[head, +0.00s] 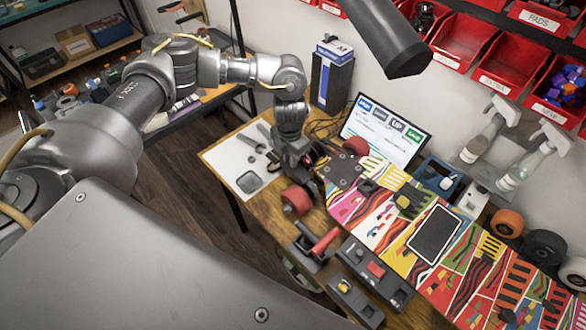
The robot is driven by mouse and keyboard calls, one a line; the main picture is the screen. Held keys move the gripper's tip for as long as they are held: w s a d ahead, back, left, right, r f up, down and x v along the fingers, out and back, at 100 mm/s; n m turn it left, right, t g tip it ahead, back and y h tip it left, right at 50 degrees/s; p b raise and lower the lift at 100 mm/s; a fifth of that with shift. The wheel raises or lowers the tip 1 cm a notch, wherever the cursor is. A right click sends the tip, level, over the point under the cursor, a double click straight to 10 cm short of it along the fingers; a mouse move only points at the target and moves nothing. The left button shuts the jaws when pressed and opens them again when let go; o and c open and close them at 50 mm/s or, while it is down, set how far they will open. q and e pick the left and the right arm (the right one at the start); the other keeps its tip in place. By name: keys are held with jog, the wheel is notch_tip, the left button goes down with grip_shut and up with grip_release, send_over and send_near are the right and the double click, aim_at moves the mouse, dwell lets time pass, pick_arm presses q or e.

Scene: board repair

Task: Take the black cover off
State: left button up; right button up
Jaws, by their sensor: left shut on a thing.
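The black cover (344,171) is a dark, flat plate with small round marks on its top. It is at the left end of the long, colourful board (378,238), between two dark red wheels (297,200). My left gripper (311,163) reaches down from above at the cover's left edge. It is shut on the cover, though its fingertips are dark and partly hidden against the parts around them. Whether the cover is lifted off the board cannot be told. My right gripper is not in view.
A screen (384,131) and a dark box (331,76) stand behind the board. A dark-faced, white-edged rectangle (434,235) lies on the board. Spray bottles (527,163) and loose wheels (544,248) are at the right.

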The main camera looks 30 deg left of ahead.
pick_arm(q)
jog(key=shift+r, duration=0.15)
jog(key=shift+r+p, duration=1.8)
jog(key=shift+r, duration=0.55)
notch_tip(320, 180, up, 7)
jog(key=p, duration=0.5)
jog(key=shift+a, duration=0.1)
